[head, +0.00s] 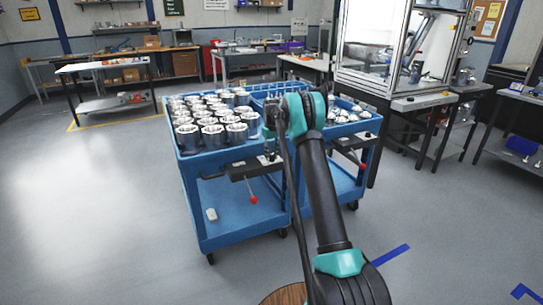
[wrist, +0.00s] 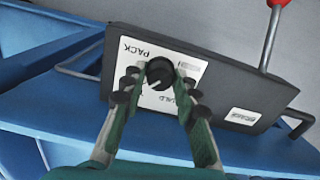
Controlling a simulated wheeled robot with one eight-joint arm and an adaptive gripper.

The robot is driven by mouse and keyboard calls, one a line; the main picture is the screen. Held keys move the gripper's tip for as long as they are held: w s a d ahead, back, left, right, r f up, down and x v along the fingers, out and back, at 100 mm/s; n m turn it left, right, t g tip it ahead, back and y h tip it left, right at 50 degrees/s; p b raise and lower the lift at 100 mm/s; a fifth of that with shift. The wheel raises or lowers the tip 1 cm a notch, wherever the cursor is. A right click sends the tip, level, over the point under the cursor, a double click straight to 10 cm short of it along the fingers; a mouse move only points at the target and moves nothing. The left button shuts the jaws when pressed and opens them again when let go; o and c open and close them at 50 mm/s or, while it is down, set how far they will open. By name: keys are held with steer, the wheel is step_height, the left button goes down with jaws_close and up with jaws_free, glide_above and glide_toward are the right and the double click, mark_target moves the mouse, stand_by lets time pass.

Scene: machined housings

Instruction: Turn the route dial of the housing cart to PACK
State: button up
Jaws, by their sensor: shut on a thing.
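The housing cart (head: 222,233) is blue, with rows of metal housings (head: 207,118) on top. A dark control box (wrist: 221,62) is fixed to its front edge. In the wrist view, the round black route dial (wrist: 160,72) sits on a white label plate (wrist: 178,52). PACK is readable at the plate's upper left, and another word below the dial is partly covered by a finger. My gripper (wrist: 160,80) is shut on the dial, one finger on each side. The dial's pointer is too small to read surely. In the head view my arm partly hides the box.
A red-knobbed lever (head: 253,199) hangs below the box. A second blue cart (head: 347,190) with small parts on top stands close on the right. A glass-walled cabinet (head: 385,50) stands behind it. The floor on the left (head: 100,200) is clear.

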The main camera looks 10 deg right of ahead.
mark_target(272, 156)
steer(key=m, duration=0.5)
steer(key=shift+m, duration=2.5)
steer(key=o, duration=1.2)
steer(key=shift+c, duration=0.2)
step_height(272, 156, up, 12)
